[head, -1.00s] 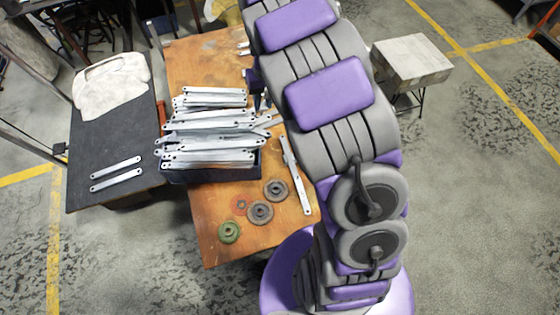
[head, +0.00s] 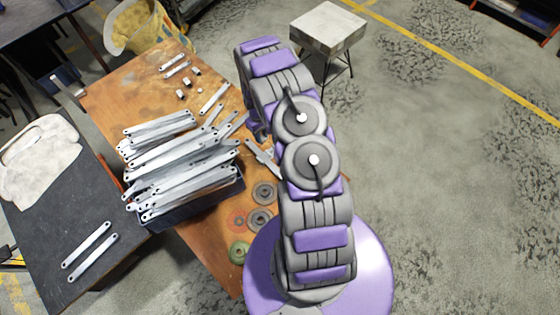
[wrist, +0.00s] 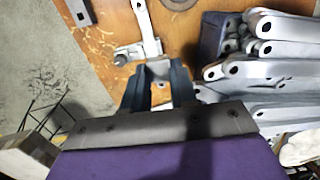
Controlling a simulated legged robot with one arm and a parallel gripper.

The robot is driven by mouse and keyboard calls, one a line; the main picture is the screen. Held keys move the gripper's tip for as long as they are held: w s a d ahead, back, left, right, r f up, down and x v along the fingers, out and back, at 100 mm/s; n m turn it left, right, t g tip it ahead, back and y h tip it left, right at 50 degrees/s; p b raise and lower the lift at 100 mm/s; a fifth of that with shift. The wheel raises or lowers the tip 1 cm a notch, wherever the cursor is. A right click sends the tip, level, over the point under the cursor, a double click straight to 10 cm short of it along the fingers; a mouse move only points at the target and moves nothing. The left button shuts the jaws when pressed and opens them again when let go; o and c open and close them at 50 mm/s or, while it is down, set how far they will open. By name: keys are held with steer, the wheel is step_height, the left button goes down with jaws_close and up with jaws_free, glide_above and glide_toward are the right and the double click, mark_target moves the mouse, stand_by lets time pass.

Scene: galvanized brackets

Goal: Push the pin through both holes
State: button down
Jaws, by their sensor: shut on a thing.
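A long galvanized bracket (wrist: 146,28) lies on the wooden table in the wrist view, with a shorter bracket piece (wrist: 128,53) meeting it at an angle. They also show in the head view (head: 262,158), partly covered by my arm. My gripper (wrist: 159,80) is over the end of this pair, its dark jaws shut on a small light grey metal piece (wrist: 158,68). I cannot tell whether this piece is the pin or whether it sits in the holes. In the head view my arm hides the gripper.
A dark bin (head: 225,192) heaped with brackets stands left of my arm. Grey discs (head: 263,193) and a green disc (head: 239,252) lie near the table's front. Small metal parts (head: 196,84) lie at the back. A black side table (head: 50,225) holds two flat brackets.

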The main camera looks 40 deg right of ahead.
steer(key=shift+g+h, duration=0.3)
steer(key=shift+s+d+f+b, duration=0.7)
steer(key=shift+s+f, duration=0.45)
steer(key=shift+f, duration=2.25)
steer(key=shift+s+d+f+b, duration=0.5)
steer(key=shift+s+f+b, duration=0.45)
steer(key=shift+f, duration=2.5)
steer(key=shift+s+d+f+b, duration=0.6)
steer(key=shift+s+f, duration=0.7)
steer(key=shift+f, duration=2.1)
steer(key=shift+a, duration=0.55)
steer(key=shift+s+d, duration=0.1)
steer(key=shift+d, duration=0.5)
